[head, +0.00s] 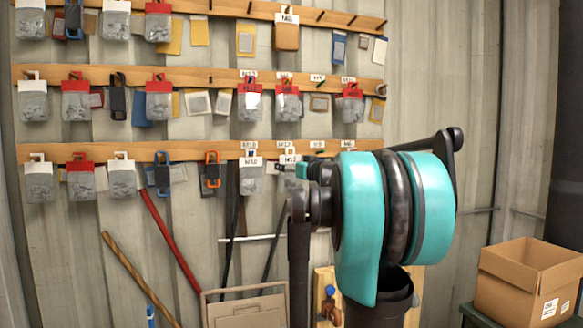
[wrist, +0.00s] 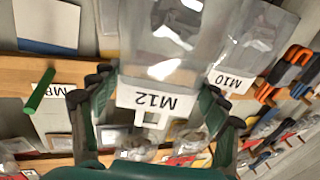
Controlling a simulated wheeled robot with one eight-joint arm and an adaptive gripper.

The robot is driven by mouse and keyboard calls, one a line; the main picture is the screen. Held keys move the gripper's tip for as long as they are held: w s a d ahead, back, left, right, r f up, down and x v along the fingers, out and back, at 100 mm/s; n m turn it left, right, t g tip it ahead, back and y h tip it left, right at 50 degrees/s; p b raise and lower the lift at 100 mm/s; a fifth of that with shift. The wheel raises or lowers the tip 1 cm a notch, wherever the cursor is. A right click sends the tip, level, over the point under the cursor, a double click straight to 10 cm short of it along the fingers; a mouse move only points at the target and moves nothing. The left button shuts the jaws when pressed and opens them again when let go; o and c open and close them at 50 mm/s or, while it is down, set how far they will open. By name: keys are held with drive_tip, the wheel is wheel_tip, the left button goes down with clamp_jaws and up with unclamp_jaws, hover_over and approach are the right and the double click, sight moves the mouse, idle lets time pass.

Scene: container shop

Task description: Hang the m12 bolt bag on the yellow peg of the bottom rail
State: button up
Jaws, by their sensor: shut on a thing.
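The m12 bolt bag (wrist: 160,75), clear with a white M12 header card, is held between the fingers of my gripper (wrist: 150,105) in the wrist view. That view shows it upside down, with the card's hanger hole toward me. In the head view my gripper (head: 297,169) is in front of the bottom rail (head: 140,151), with the bag's white card (head: 290,158) at the rail's height. I cannot make out the yellow peg; the bag and gripper cover part of the rail. I cannot tell whether the bag touches a peg.
A bag with an M10 card (head: 250,160) hangs close left of my gripper. A green peg (wrist: 40,90) sticks out by an M8 label in the wrist view. Orange and blue carabiners hang farther left. Long tools lean below the rail. An open cardboard box (head: 520,285) stands at lower right.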

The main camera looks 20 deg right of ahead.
drive_tip(key=shift+w+f, duration=0.15)
drive_tip(key=shift+w, duration=0.9)
drive_tip(key=shift+w+f, duration=0.15)
drive_tip(key=shift+w, duration=0.9)
drive_tip(key=o, duration=1.3)
